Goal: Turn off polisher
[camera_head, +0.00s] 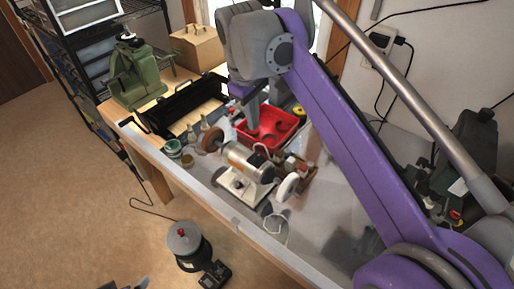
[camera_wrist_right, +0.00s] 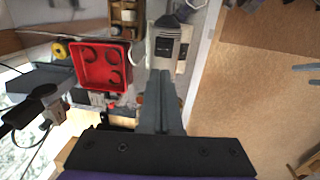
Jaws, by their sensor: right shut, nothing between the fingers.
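The polisher (camera_head: 246,165) is a bench machine with a pale base and metal motor body. In the right wrist view the polisher (camera_wrist_right: 166,45) is partly visible beyond my fingertips. My right gripper (camera_head: 250,118) is shut and empty, pointing down behind the polisher, near the red tray. Its fingers also show in the right wrist view (camera_wrist_right: 160,78), apparently apart from the machine. Two separated grey finger tips, seemingly my left gripper (camera_head: 128,284), show at the bottom edge, away from the bench.
A red tray (camera_head: 290,133) sits behind the polisher. A black open toolbox (camera_head: 160,125), a green machine (camera_head: 138,75) and small jars (camera_head: 174,148) stand left. A black and grey device (camera_head: 185,240) is on the floor. The bench's right part is partly clear.

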